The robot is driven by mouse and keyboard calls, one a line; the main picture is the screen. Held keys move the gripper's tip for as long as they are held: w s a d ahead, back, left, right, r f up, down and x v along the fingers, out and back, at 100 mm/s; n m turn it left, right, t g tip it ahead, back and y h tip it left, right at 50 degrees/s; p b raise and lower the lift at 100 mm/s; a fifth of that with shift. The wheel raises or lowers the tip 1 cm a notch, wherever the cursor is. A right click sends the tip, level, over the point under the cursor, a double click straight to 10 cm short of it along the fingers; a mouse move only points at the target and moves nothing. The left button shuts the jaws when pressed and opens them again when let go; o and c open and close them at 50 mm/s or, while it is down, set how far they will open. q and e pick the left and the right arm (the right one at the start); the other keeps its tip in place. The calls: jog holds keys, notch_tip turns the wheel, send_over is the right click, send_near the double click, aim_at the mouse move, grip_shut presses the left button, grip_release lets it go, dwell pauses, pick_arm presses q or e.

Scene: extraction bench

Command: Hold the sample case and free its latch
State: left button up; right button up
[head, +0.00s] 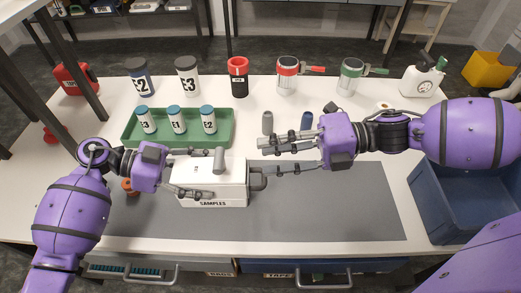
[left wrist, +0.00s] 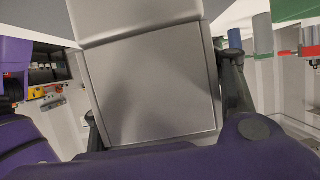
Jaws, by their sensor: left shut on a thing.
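The white sample case (head: 215,202), marked SAMPLES, stands on the grey mat. My left gripper (head: 208,174) comes from the left, one finger along its far side and one along its near side, shut on it. In the left wrist view the case (left wrist: 150,85) fills the space between the fingers as a large grey face.
A green tray (head: 180,147) with several white, blue-capped containers stands behind the case. Small grey (head: 267,122) and blue (head: 307,121) cylinders stand behind my right gripper. Larger canisters line the back. A blue bin (head: 465,205) is at the right. The mat's right part (head: 340,210) is clear.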

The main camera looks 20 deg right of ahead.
pick_arm(q)
jog(key=shift+s+f, duration=0.1)
jog(key=shift+f, duration=0.1)
jog(key=o, duration=1.5)
jog(key=shift+r, duration=0.1)
